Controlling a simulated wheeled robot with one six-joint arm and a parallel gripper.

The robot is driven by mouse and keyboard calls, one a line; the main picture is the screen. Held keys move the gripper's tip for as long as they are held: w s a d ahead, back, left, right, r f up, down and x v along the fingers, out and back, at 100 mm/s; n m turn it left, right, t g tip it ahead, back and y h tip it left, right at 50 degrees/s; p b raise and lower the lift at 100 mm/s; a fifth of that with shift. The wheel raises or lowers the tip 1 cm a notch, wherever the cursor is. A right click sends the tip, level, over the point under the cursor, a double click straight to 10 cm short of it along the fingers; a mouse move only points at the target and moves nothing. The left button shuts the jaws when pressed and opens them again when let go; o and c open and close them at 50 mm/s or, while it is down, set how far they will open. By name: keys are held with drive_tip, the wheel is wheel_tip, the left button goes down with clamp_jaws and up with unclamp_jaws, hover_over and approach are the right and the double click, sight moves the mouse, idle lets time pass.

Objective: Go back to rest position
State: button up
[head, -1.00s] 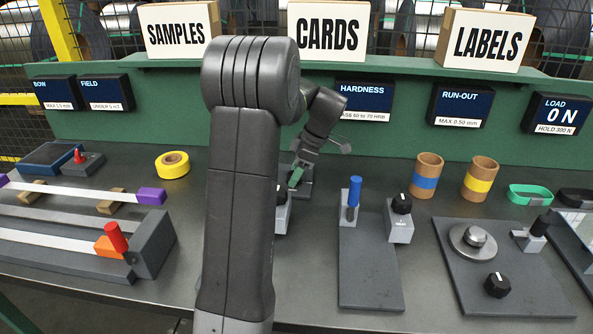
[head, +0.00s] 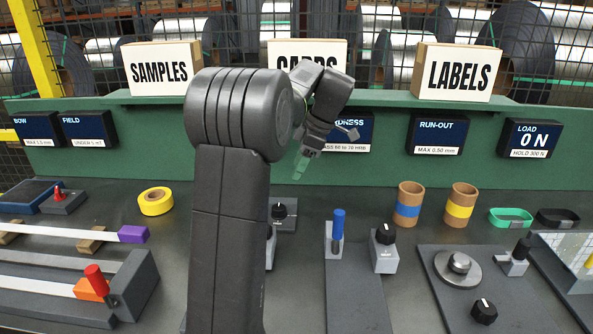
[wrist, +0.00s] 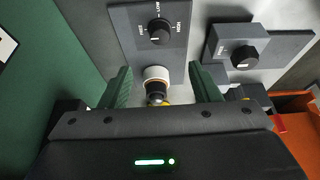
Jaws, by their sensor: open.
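My gripper (head: 300,168) hangs over the back of the bench in the head view, in front of the green back wall and just left of the HARDNESS display. In the wrist view, my gripper (wrist: 158,84) shows two green fingers spread apart with a gap between them. A small white-topped round part (wrist: 156,74) shows in line with that gap, below a dark panel with a knob (wrist: 160,31). I cannot tell its distance from the fingers. No object is visibly held. My arm stands upright through the middle of the head view and hides part of the bench.
A blue-handled tester (head: 338,232) and a grey box with a black knob (head: 384,248) stand right of my arm. Blue-banded (head: 408,204) and yellow-banded (head: 460,206) tubes stand further right. Yellow tape (head: 155,201) lies left. A CARDS box (head: 285,54) sits on the shelf above.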

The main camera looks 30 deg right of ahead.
sight(279, 207)
drive_tip(key=b+x, duration=0.1)
drive_tip(key=x, duration=1.3)
drive_tip(key=shift+r, duration=0.1)
drive_tip(key=shift+a, duration=0.1)
drive_tip(key=m+t+h, duration=0.1)
drive_tip(key=m, duration=0.5)
drive_tip(key=m+t+h+p, duration=0.1)
drive_tip(key=m, duration=0.2)
drive_tip(key=shift+s+a+r+h, duration=0.1)
drive_tip(key=shift+a+h, duration=0.05)
drive_tip(key=shift+h, duration=0.15)
drive_tip(key=m+h+p, duration=0.2)
drive_tip(key=m, duration=0.3)
drive_tip(key=shift+a+m+p, duration=0.15)
drive_tip(key=shift+m+p, duration=0.2)
drive_tip(key=shift+m, duration=0.05)
drive_tip(key=shift+m+h, duration=0.6)
drive_tip(key=shift+m, duration=0.7)
idle(0.4)
drive_tip(key=shift+m, duration=0.3)
